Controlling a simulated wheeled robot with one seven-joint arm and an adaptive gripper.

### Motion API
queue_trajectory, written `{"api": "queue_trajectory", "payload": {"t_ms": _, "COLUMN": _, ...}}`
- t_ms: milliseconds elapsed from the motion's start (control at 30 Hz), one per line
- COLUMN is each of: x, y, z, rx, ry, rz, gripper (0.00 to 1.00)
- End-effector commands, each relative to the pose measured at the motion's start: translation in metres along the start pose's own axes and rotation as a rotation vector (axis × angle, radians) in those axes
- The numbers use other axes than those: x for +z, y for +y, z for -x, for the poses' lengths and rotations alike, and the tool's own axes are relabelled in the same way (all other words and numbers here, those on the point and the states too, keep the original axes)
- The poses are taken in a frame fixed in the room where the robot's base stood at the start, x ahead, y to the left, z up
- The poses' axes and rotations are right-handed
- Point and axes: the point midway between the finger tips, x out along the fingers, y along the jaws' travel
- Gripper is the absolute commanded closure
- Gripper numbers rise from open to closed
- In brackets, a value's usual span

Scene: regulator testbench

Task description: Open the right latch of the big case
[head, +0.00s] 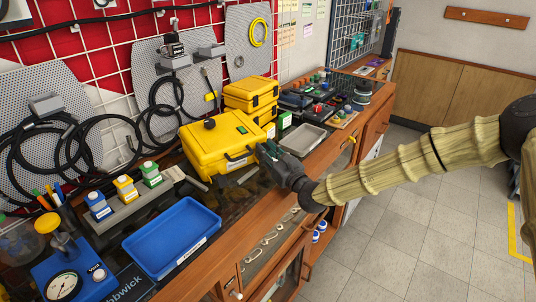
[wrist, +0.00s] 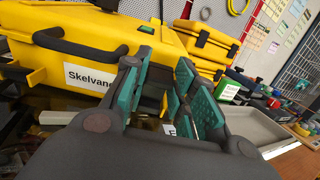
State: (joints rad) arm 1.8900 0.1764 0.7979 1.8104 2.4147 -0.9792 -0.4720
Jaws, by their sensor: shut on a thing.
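The big yellow case (head: 205,140) stands on the workbench with its lid down. In the wrist view, the case (wrist: 110,20) shows its black handle (wrist: 75,48) and a white "Skelvan…" label (wrist: 85,78). A yellow left latch (wrist: 32,76) juts from its front. My gripper (head: 264,152) is at the right end of the case's front. Its teal-padded fingers (wrist: 163,92) are on either side of the yellow right latch (wrist: 164,104) and shut on it. The fingers hide most of that latch.
Smaller yellow cases (head: 250,93) are stacked behind to the right. A grey tray (head: 303,139) lies right of the case. A blue tray (head: 170,236) and a rack of small bottles (head: 127,190) are to the left. Open floor (head: 430,225) lies in front of the bench.

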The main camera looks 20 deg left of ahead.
Motion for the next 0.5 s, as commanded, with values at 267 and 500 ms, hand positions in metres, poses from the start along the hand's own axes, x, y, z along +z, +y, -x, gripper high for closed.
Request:
{"api": "queue_trajectory", "payload": {"t_ms": 267, "x": 0.0005, "y": -0.0001, "z": 0.0013, "rx": 0.000, "ry": -0.022, "rz": -0.001, "gripper": 0.97}}
{"api": "queue_trajectory", "payload": {"t_ms": 500, "x": 0.0005, "y": -0.0002, "z": 0.0013, "rx": -0.001, "ry": -0.021, "rz": -0.001, "gripper": 0.64}}
